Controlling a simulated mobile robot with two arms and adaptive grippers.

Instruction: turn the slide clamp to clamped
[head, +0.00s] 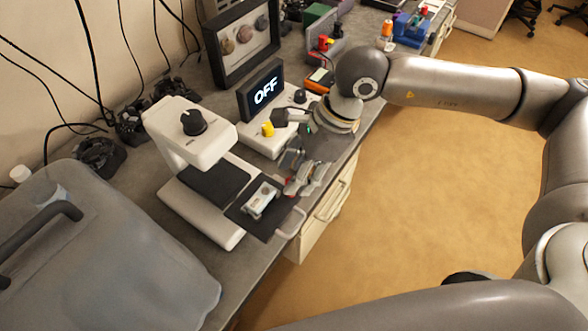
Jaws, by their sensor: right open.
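A white bench device (207,231) stands on the grey bench, with a black plate at its front. A small pale metal block (261,201) sits on the plate's right part and looks like the slide clamp. I cannot read its setting. A curved pinkish handle (291,222) shows at the plate's right edge; I cannot tell what it belongs to. My right gripper (293,174) is open and empty, just behind and to the right of the metal block, with a small gap visible between them. My left gripper is out of view.
A black knob (194,122) tops the device. A grey case (110,250) fills the left. A framed display (242,40) stands behind; the floor at right is clear.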

